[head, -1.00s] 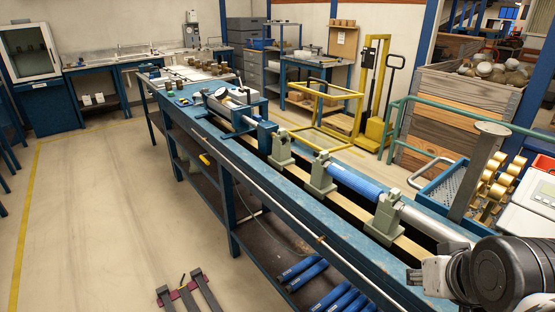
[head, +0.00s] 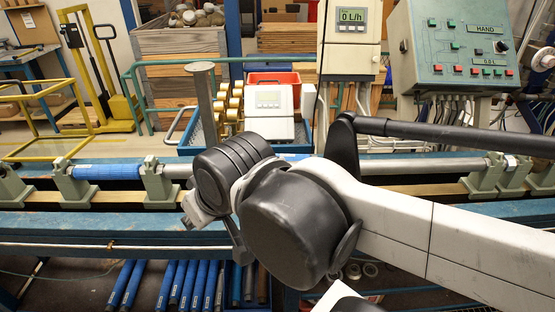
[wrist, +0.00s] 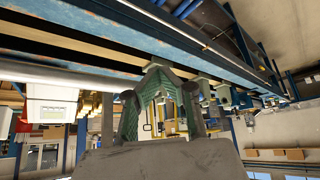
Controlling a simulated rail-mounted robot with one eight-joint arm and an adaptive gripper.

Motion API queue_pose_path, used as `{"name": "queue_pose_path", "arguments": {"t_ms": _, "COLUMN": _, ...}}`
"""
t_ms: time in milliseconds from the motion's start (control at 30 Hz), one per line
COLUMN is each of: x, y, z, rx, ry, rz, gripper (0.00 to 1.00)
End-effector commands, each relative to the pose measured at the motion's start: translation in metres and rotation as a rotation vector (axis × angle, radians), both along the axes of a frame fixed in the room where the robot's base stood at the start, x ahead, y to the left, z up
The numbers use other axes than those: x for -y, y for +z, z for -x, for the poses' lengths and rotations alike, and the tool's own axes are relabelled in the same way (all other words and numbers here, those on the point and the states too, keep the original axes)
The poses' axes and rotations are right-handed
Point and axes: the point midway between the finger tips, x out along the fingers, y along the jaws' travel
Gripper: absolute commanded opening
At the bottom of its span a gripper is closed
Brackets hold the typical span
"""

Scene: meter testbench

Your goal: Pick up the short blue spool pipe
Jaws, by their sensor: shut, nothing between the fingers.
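A blue pipe section (head: 107,171) sits in the pipe line on the bench at the left of the head view, between two grey-green supports. Several blue pipes (head: 170,285) also lie on the shelf under the bench; I cannot tell which piece is the short spool. My gripper (wrist: 160,78) shows in the wrist view, shut and empty, its fingers in front of a support on the upside-down bench. In the head view my arm spans the middle and right, and the fingertips cannot be made out. The gripper is apart from the blue section.
The blue bench (head: 120,228) runs across the view. A steel pipe (head: 420,166) and further supports (head: 487,176) lie to the right. Behind stand a grey post (head: 204,105), a white device (head: 268,103), a control box (head: 465,50) and a wooden crate (head: 178,42).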

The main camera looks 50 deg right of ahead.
Motion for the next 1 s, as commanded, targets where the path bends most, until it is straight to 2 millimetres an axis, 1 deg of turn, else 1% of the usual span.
{"name": "queue_pose_path", "arguments": {"t_ms": 367, "x": 0.0000, "y": 0.0000, "z": 0.0000, "rx": 0.000, "ry": 0.000, "rz": 0.000, "gripper": 0.00}}
{"name": "queue_pose_path", "arguments": {"t_ms": 467, "x": 0.0000, "y": 0.0000, "z": 0.0000, "rx": 0.000, "ry": 0.000, "rz": 0.000, "gripper": 0.12}}
{"name": "queue_pose_path", "arguments": {"t_ms": 800, "x": 0.0000, "y": 0.0000, "z": 0.0000, "rx": 0.000, "ry": 0.000, "rz": 0.000, "gripper": 0.57}}
{"name": "queue_pose_path", "arguments": {"t_ms": 833, "x": 0.0000, "y": 0.0000, "z": 0.0000, "rx": 0.000, "ry": 0.000, "rz": 0.000, "gripper": 0.59}}
{"name": "queue_pose_path", "arguments": {"t_ms": 1000, "x": 0.0000, "y": 0.0000, "z": 0.0000, "rx": 0.000, "ry": 0.000, "rz": 0.000, "gripper": 0.59}}
